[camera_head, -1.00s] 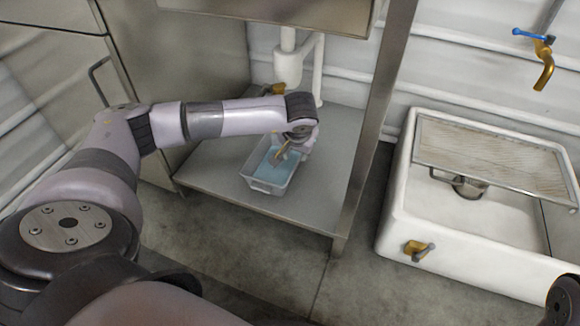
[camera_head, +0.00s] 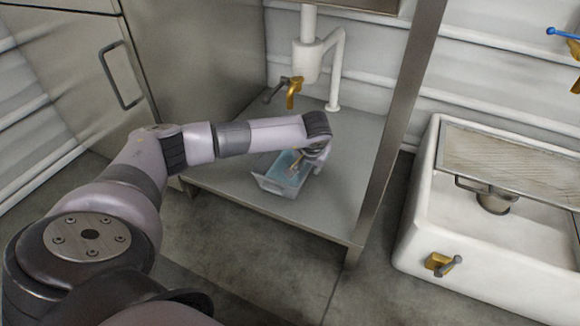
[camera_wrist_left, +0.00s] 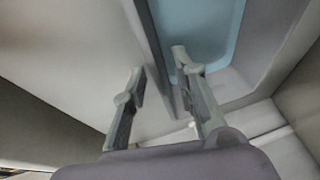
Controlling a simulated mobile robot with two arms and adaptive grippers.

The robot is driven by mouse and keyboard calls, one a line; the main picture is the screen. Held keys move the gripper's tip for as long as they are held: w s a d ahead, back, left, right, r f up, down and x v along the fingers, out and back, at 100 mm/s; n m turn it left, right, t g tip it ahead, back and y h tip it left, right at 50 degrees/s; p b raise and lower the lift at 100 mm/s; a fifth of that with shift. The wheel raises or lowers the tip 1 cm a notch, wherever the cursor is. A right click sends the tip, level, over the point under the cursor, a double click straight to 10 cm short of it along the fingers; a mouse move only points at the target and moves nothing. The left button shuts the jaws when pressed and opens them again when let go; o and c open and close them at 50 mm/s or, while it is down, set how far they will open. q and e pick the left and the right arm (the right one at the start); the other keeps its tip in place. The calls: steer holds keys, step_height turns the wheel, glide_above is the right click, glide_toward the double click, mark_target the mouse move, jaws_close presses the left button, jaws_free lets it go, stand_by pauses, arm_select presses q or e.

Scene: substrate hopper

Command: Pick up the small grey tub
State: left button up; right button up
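The small grey tub (camera_head: 272,186) stands on the metal shelf under the basin, with a light blue inside. My left gripper (camera_head: 298,164) is low at the tub's right side, partly over it, and the wrist hides its far right end. In the left wrist view, the gripper's two fingers (camera_wrist_left: 156,82) are apart, with the tub's grey wall (camera_wrist_left: 158,55) running between them. One finger is on the blue inner side and the other outside. I cannot tell whether they touch the wall. My right gripper is not in view.
The metal shelf (camera_head: 225,190) has a steel post (camera_head: 398,120) at its right. A white pipe with a brass tap (camera_head: 294,92) is behind the tub. A white sink (camera_head: 425,230) stands on the right. Bare shelf lies left of the tub.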

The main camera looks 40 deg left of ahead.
mark_target(309, 174)
arm_select(q)
steer(key=shift+b+x, duration=2.5)
steer(key=shift+x, duration=0.15)
steer(key=shift+d, duration=0.1)
steer(key=shift+c, duration=0.2)
steer(key=shift+s, duration=0.1)
jaws_close()
steer(key=shift+r, duration=0.15)
